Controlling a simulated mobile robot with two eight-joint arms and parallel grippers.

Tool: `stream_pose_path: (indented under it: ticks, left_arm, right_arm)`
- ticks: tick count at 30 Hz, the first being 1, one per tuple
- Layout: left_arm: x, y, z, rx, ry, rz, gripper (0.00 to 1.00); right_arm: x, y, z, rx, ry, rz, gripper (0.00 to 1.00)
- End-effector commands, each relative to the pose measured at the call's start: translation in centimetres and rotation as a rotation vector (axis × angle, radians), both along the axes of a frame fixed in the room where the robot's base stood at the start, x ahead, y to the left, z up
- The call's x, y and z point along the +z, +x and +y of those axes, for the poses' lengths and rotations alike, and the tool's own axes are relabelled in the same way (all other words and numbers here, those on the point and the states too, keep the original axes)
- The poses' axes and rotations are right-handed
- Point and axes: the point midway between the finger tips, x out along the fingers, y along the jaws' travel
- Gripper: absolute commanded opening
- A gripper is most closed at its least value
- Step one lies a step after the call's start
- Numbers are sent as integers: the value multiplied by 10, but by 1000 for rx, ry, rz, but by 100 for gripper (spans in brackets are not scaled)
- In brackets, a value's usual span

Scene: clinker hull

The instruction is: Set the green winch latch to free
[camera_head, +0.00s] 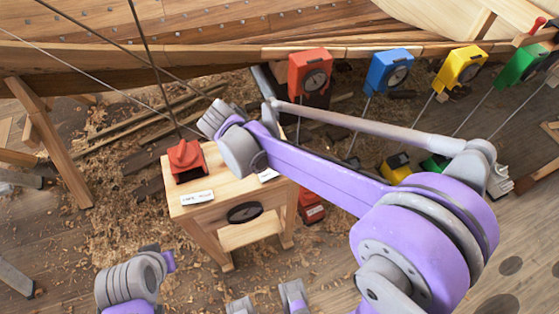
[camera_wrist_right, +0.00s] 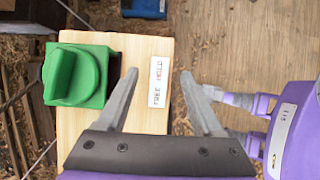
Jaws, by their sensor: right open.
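The green winch latch (camera_wrist_right: 75,75) sits on a pale wooden bench (camera_wrist_right: 130,120) in the right wrist view. It has a raised round green knob with a bar across it; I cannot tell which setting it points to. A white FREE/HOLD label (camera_wrist_right: 158,83) lies beside it on the bench. My right gripper (camera_wrist_right: 158,76) is open and empty above the bench, its fingers either side of the label, right of the latch. In the head view my right arm hides that latch. My left wrist shows at the lower left, but its gripper does not.
A red latch (camera_head: 187,160) stands on the bench's left end, with its own white label (camera_head: 197,198). Red (camera_head: 310,72), blue (camera_head: 389,70), yellow (camera_head: 460,66) and green (camera_head: 521,65) boxes hang along the hull with cables. Wood shavings cover the floor.

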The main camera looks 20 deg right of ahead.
Motion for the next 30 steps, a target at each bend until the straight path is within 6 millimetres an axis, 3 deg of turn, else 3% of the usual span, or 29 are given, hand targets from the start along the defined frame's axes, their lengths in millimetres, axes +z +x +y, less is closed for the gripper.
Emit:
stream_pose_path:
  ticks: [3,10,30]
  left_arm:
    - [2,0,0,0,0,-1,0]
    - [4,1,0,0,0,-1,0]
    - [5,1,0,0,0,-2,0]
  right_arm:
    - [23,-1,13,3,0,1,68]
    - [47,-1,26,2,0,1,68]
    - [52,-3,26,-11,6,-8,68]
